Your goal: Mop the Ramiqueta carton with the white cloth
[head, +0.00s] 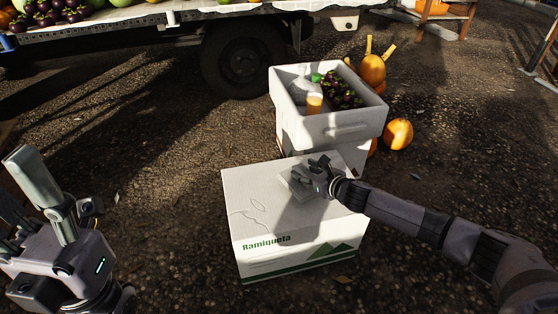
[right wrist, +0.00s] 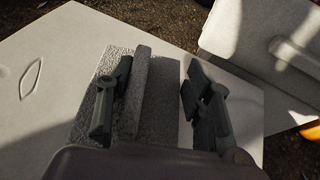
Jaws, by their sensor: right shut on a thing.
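The Ramiqueta carton (head: 300,250) is a closed white box with green print, standing on the ground in the middle of the head view. Its pale top (right wrist: 50,70) fills the left of the right wrist view. My right gripper (head: 298,178) is low over the carton's top, toward the back. It is shut on the white cloth (right wrist: 95,140), which looks grey in shadow and lies flat with a raised fold between the fingers (right wrist: 160,105).
A white crate (head: 335,127) with dark fruit (head: 345,92) and an orange-topped item stands on another white box just behind the carton. Pumpkins (head: 398,134) lie to its right. A truck wheel (head: 243,60) and loaded bed are behind. The gravel left of the carton is clear.

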